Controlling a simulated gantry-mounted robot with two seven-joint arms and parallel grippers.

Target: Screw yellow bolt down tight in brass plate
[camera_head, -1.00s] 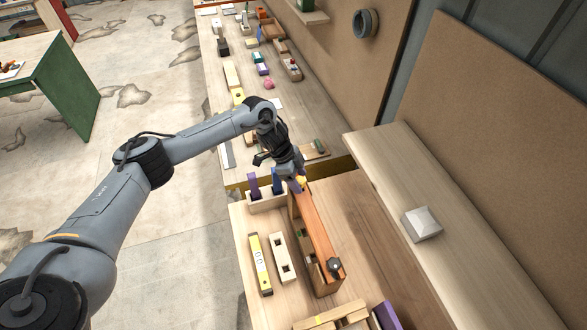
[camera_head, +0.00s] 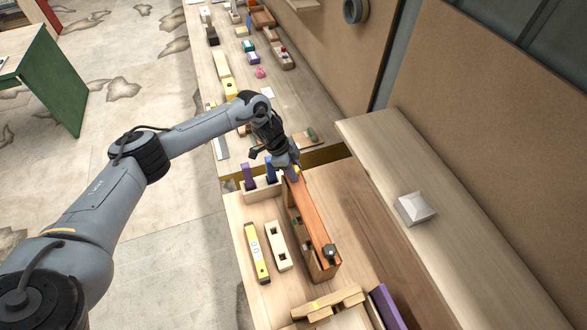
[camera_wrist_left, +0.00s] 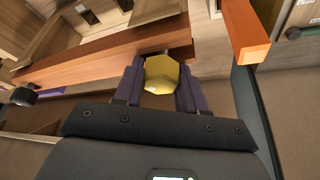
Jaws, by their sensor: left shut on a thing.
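The yellow bolt (camera_wrist_left: 161,75) shows its hexagonal head in the left wrist view, at the end of an orange-brown wooden beam (camera_wrist_left: 95,60). My left gripper (camera_wrist_left: 161,90) is shut on the bolt head, with one dark finger on each side. In the head view, my left gripper (camera_head: 291,171) is at the far end of the same beam (camera_head: 312,212), with a little yellow showing beside it. I cannot make out the brass plate, and the bolt's shank is hidden. My right gripper is in neither view.
A block with purple and blue handles (camera_head: 262,190) stands just left of the gripper. A yellow level (camera_head: 256,252) and a pale slotted block (camera_head: 277,246) lie left of the beam. A dark knob (camera_head: 329,252) is at its near end.

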